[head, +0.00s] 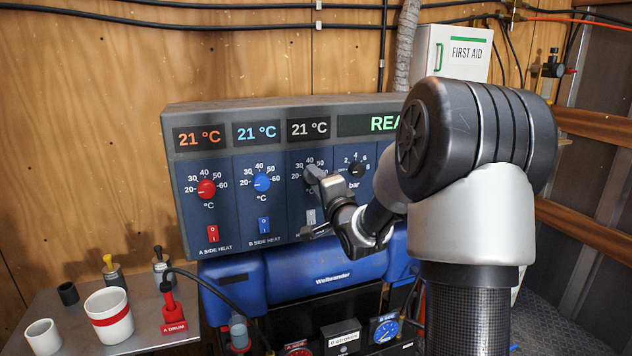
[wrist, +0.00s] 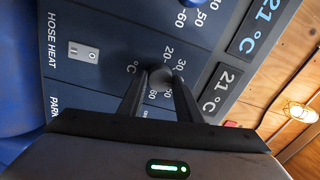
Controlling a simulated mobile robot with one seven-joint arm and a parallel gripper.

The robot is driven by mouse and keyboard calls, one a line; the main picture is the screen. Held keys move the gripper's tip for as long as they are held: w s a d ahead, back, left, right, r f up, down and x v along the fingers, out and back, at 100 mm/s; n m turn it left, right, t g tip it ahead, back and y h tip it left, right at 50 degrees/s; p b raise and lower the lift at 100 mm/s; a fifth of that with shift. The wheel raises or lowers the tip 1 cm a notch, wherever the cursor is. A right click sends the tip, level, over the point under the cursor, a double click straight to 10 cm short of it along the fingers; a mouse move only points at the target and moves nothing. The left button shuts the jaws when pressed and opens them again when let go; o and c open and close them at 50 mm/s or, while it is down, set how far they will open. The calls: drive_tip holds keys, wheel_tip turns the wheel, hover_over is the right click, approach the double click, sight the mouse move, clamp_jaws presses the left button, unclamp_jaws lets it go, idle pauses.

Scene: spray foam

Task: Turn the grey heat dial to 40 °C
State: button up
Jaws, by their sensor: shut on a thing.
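The grey heat dial (wrist: 161,76) is the third dial along on the blue control panel (head: 230,222), in the HOSE HEAT column. My gripper (head: 314,178) reaches it from the lower right. In the wrist view the two fingers of my gripper (wrist: 160,82) lie on either side of the dial and are shut on it. The fingers cover most of the dial in the head view, and I cannot tell where its pointer stands. The white readout (head: 308,128) above it shows 21 °C. A scale from 20 to 60 surrounds the dial.
The blue dial (head: 262,182) and red dial (head: 206,189) sit to the left, the black bar dial (head: 356,170) close on the right. A grey rocker switch (head: 311,216) is just below. Cups and bottles stand on a metal bench (head: 40,300) at lower left.

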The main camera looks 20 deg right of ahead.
drive_tip(key=o, duration=1)
drive_tip(key=shift+o, duration=0.2)
drive_tip(key=s+f, duration=0.1)
drive_tip(key=s, duration=1.6)
drive_tip(key=shift+s, duration=0.25)
drive_tip(key=shift+w+a, duration=0.1)
drive_tip(key=shift+a, duration=0.05)
